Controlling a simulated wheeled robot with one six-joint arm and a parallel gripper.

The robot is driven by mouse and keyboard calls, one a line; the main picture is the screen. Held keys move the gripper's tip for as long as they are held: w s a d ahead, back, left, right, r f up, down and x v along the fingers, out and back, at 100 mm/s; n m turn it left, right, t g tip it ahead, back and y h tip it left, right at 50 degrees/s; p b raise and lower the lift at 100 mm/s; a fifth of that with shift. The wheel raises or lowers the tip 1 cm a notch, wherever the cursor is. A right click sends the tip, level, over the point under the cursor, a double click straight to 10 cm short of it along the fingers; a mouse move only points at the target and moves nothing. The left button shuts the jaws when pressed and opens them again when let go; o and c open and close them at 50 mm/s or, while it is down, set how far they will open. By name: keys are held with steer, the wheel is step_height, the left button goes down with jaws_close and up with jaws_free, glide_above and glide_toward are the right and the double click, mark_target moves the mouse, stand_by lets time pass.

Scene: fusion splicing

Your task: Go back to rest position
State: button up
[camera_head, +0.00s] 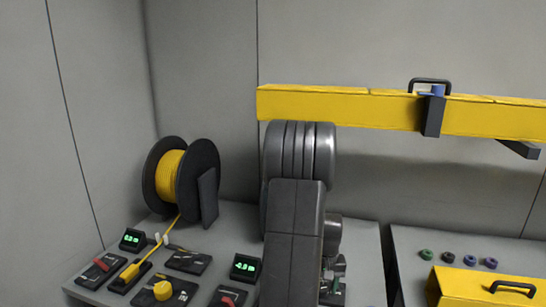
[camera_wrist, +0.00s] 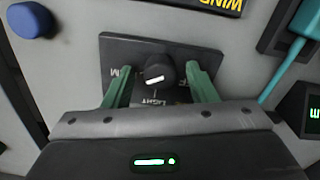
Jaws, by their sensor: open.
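In the wrist view, my gripper (camera_wrist: 161,67) is open, with its two green fingers spread on either side of a black knob (camera_wrist: 158,75). The knob has a white mark and sits on a dark panel (camera_wrist: 120,48) lettered "LIGHT". Nothing is visibly clamped between the fingers; whether either touches the knob is unclear. In the head view, my dark arm stands over the right part of the left bench and hides most of the gripper and the panel under it.
A yellow cable spool (camera_head: 170,176) stands at the bench's back left. Small displays (camera_head: 132,239), red levers (camera_head: 105,262) and a yellow knob (camera_head: 163,290) crowd the bench. A yellow beam (camera_head: 330,104) runs behind my arm. A yellow handled box (camera_head: 480,287) stands at right. A blue cap (camera_wrist: 29,19) lies near the panel.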

step_height(320, 180, up, 14)
step_height(320, 180, down, 13)
steer(key=shift+f, duration=0.5)
steer(key=n+p, duration=0.1)
steer(key=n, duration=0.4)
steer(key=n+p, duration=0.1)
steer(key=n, duration=0.4)
steer(key=shift+r+p, duration=0.1)
steer(key=shift+p, duration=0.2)
steer(key=n+p, duration=0.2)
steer(key=n, duration=0.3)
steer(key=shift+n, duration=0.4)
steer(key=shift+n+p, duration=1.25)
steer(key=shift+n, duration=0.95)
